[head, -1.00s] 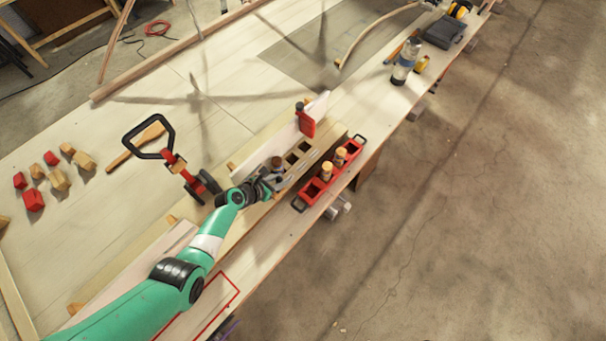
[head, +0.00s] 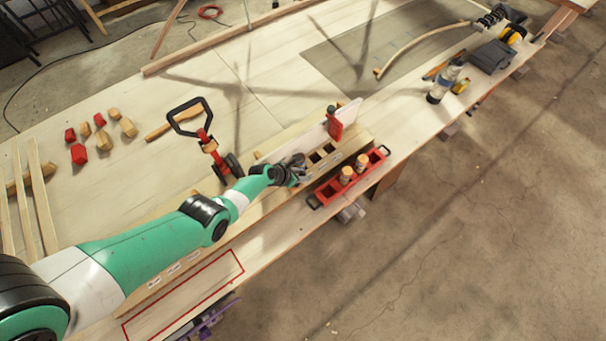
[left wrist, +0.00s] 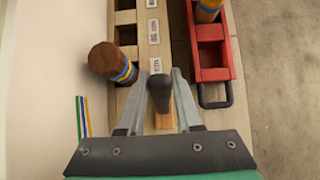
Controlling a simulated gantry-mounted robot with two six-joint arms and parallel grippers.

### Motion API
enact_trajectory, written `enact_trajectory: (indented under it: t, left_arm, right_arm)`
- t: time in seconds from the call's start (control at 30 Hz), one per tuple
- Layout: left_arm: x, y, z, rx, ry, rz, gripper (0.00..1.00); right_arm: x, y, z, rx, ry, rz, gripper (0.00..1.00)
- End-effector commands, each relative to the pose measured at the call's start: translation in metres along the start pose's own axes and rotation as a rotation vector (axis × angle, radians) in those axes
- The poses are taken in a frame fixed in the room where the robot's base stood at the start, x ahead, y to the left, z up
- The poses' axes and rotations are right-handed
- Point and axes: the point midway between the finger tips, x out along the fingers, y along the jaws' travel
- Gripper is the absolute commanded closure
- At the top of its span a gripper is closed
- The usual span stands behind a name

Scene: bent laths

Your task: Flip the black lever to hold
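The black lever (left wrist: 159,92) shows in the left wrist view as a dark rounded knob above a pale wooden piece, at the end of the wooden block with slots (left wrist: 127,35). My left gripper (left wrist: 159,76) is open, with one finger on each side of the knob. Narrow gaps seem to remain, though contact is hard to judge. In the head view my left gripper (head: 299,166) is at the near-left end of the slotted block and hides the lever. My right gripper is not in view.
A brown banded peg (left wrist: 112,63) stands close left of the fingers. A red tray (head: 322,193) with two banded pegs lies along the block's right side. A red upright piece (head: 334,126) stands beyond, and a black-handled red tool (head: 209,146) stands left of the arm.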

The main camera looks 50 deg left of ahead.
Motion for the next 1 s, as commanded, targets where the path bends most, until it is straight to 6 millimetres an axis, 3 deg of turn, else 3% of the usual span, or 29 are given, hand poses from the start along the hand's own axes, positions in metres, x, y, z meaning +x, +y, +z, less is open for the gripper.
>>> enact_trajectory:
  t: [0.03,0.13,0.17,0.53,0.67,0.97,1.0]
  left_arm:
    - [0.001,0.0,-0.001,-0.001,0.002,0.0,0.57]
    - [0.001,0.0,-0.001,-0.001,0.001,0.0,0.39]
    - [0.0,0.0,-0.001,-0.001,0.001,0.0,0.38]
    - [-0.007,0.0,0.002,-0.001,0.0,0.0,0.38]
    - [-0.026,0.0,0.004,-0.002,0.001,0.0,0.38]
    - [-0.098,0.0,0.006,-0.003,0.0,0.001,0.38]
    - [-0.095,0.0,0.0,-0.001,-0.001,0.0,0.38]
  right_arm:
    - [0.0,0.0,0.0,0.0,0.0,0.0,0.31]
    - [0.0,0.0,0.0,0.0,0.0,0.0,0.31]
    - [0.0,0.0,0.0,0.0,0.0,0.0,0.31]
    - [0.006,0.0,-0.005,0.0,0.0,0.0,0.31]
    - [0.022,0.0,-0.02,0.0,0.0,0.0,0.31]
    - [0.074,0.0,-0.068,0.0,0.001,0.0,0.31]
    - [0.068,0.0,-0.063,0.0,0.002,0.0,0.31]
